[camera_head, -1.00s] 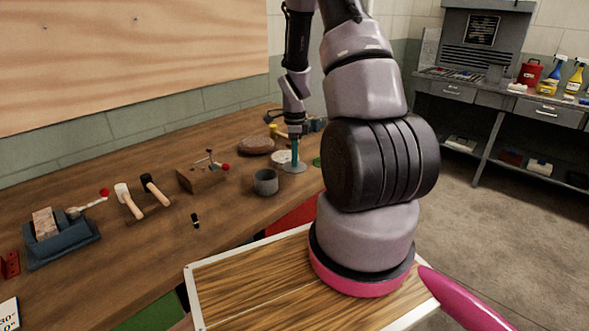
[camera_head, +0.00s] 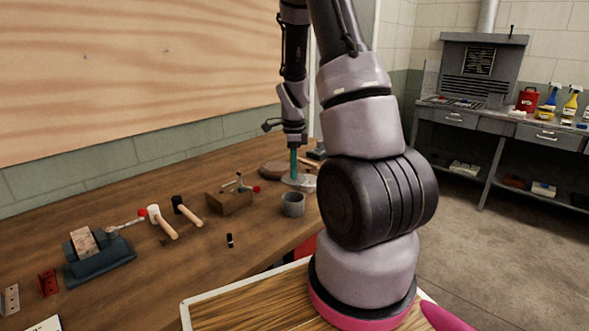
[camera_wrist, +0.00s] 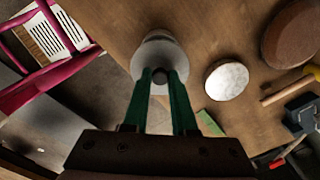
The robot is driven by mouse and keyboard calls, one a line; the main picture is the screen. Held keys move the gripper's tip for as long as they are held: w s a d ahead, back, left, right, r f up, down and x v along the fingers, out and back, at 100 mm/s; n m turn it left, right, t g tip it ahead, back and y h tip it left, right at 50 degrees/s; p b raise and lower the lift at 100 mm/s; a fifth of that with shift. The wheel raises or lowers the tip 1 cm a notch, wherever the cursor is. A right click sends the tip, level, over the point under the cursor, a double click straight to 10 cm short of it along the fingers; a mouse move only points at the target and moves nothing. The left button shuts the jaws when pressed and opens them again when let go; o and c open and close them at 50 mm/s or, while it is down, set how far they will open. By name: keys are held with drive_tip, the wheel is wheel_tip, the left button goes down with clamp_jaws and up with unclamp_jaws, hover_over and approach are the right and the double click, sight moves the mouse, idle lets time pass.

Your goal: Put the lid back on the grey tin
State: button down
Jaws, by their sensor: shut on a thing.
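The grey tin (camera_head: 292,205) stands upright and open on the wooden bench in the head view. My gripper (camera_head: 294,170), with teal fingers, is shut on the knob of the flat grey round lid (camera_head: 298,183). It holds the lid roughly level, just above and slightly behind the tin in the head view. In the wrist view the fingers of my gripper (camera_wrist: 160,76) close on the dark knob at the middle of the lid (camera_wrist: 146,60). The lid hides most of what lies beneath it there. I cannot tell how well it lines up with the tin.
A wooden block with a red-tipped clamp (camera_head: 230,202) is left of the tin, with mallets (camera_head: 185,209) farther left. In the wrist view, a white disc (camera_wrist: 227,80) and a brown round object (camera_wrist: 293,34) lie to the right. The bench's front edge is close.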

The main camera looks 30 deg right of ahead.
drive_tip(key=shift+f, duration=2.9)
drive_tip(key=shift+f, duration=0.15)
drive_tip(key=shift+c, duration=0.8)
unclamp_jaws()
drive_tip(key=shift+r, duration=3.55)
clamp_jaws()
